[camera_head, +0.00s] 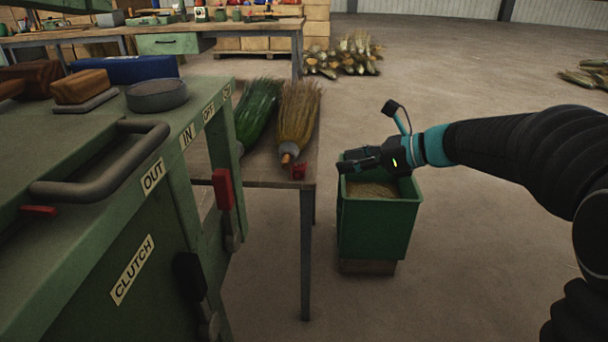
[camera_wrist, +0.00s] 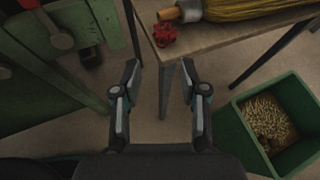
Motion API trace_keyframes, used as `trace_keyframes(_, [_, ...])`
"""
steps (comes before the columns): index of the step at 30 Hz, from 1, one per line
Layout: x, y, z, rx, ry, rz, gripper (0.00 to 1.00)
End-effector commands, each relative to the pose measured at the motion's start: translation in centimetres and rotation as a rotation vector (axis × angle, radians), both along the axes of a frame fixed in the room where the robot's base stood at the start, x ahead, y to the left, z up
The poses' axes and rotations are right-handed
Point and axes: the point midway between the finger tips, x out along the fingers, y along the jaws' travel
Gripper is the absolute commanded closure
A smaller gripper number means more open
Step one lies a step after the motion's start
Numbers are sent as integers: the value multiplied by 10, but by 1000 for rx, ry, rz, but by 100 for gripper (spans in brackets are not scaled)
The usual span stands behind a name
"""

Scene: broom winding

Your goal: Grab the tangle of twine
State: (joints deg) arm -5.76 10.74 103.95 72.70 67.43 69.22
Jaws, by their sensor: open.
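A small red tangle of twine (camera_head: 298,172) lies on the near right corner of the wooden table, just in front of a broom's handle end. It also shows in the wrist view (camera_wrist: 165,33), beyond the fingertips and near the top. My gripper (camera_head: 348,163) is open and empty, to the right of the table corner and above the green bin in the head view. In the wrist view my gripper (camera_wrist: 158,72) has its two fingers spread, with the table leg and floor between them. The fingers do not touch the twine.
A yellow broom (camera_head: 297,120) and a green broom (camera_head: 256,112) lie on the table (camera_head: 268,177). A green bin (camera_head: 378,228) with loose brown material stands right of the table. A green machine (camera_head: 95,235) with handles and levers fills the left. Open floor lies behind.

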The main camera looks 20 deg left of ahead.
Motion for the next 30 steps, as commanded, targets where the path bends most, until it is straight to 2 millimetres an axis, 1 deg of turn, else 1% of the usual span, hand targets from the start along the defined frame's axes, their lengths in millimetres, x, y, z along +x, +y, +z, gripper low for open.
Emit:
trace_keyframes(1, [5, 3, -2, 17, 19, -8, 57])
trace_keyframes(5, [10, 13, -5, 39, 42, -16, 57])
trace_keyframes(13, [16, 56, -24, 37, 43, -16, 57])
trace_keyframes(18, [20, 77, -32, 37, 41, -17, 57])
trace_keyframes(26, [22, 87, -37, 37, 39, -17, 57])
trace_keyframes(30, [25, 100, -46, 36, 40, -16, 57])
